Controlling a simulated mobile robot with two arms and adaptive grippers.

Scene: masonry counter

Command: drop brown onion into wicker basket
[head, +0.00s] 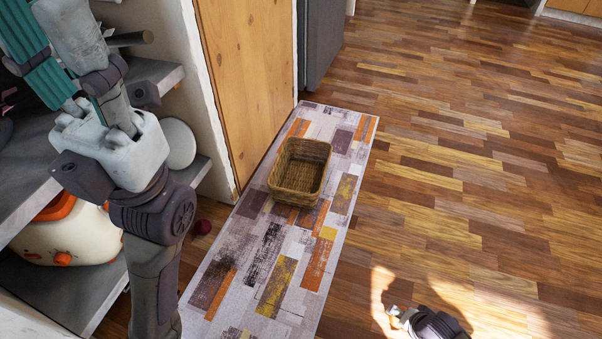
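The wicker basket (300,172) stands upright on the patterned rug, and what I see of its inside looks empty. I cannot make out a brown onion anywhere in the head view. My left arm comes in from the upper left and runs down past the shelves to the bottom edge; its gripper is out of frame. At the bottom edge, right of the rug, a dark part that looks like my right gripper (398,318) shows, cut off by the frame. Whether its fingers are open or hold something is unclear.
The rug (232,282) lies along a wooden door (250,85). A small dark red round object (203,227) lies on the floor at its left edge. Grey shelves at left hold a cream and orange pot (62,235). The wooden floor (480,150) at right is clear.

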